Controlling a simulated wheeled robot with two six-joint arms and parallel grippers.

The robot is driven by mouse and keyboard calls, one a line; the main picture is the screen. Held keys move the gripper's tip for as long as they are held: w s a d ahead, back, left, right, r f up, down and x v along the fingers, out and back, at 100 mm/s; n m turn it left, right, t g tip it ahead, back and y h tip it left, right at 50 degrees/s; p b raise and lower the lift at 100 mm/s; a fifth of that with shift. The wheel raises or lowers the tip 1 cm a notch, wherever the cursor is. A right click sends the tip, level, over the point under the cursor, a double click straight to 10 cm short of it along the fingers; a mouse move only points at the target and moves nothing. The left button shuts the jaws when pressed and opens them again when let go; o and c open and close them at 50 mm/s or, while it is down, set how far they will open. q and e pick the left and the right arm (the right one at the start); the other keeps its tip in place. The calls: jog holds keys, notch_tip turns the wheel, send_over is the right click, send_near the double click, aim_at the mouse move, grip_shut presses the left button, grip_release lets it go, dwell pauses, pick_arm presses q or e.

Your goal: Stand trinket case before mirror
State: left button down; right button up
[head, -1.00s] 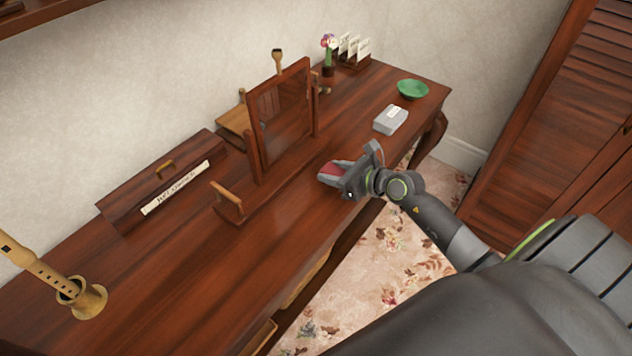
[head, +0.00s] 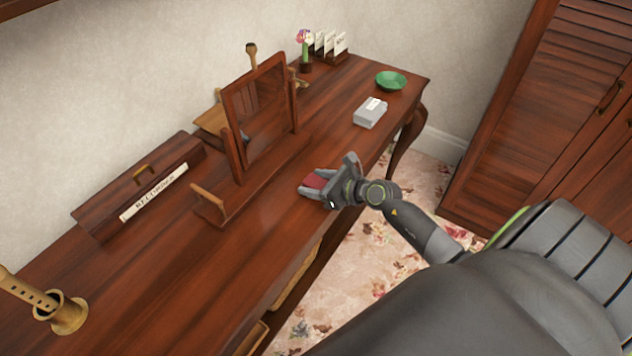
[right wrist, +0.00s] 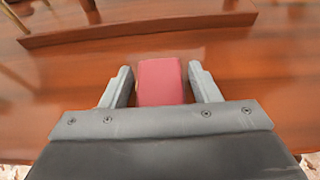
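The trinket case looks like a small dark red box; it shows in the head view (head: 316,181) and the right wrist view (right wrist: 161,82). My right gripper (head: 318,184) has it between its two grey fingers, which also show in the right wrist view (right wrist: 161,88). It holds the case low over the dresser top near the front edge; I cannot tell whether the case touches the wood. The mirror (head: 262,105) stands upright in a wooden frame on a base (head: 268,172), left of and behind the case. My left gripper is not in view.
A wooden box with a lettered label (head: 153,192) and a recorder in a stand (head: 62,312) are to the left. A grey-white box (head: 370,112), green bowl (head: 390,80), flower vase (head: 305,58) and card rack (head: 330,50) are toward the far right. Bare wood lies before the mirror base.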

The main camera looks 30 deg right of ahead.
jog(key=shift+o, duration=0.3)
jog(key=shift+r, duration=0.1)
jog(key=shift+r, duration=0.2)
jog(key=v, duration=1.2)
jog(key=s+d+f+m+h, duration=0.2)
jog(key=d+f+m+h, duration=0.15)
jog(key=f+m, duration=0.65)
jog(key=s+d+f+m+h, duration=0.2)
jog(key=d+f+m, duration=0.3)
jog(key=f+m, duration=0.45)
jog(key=s+f+m+g+h, duration=0.2)
jog(key=s+f+m+g, duration=0.1)
jog(key=s+f+m, duration=0.55)
jog(key=s+a+f+m+g, duration=0.4)
jog(key=s+a+f+m, duration=0.2)
jog(key=s+f, duration=0.3)
jog(key=s+a+f+m+g+y, duration=0.1)
jog(key=s+a+f+m+g, duration=0.3)
jog(key=s, duration=0.9)
jog(key=a+f+m, duration=0.3)
jog(key=a+f, duration=0.2)
jog(key=shift+s, duration=0.25)
jog(key=shift+y, duration=0.25)
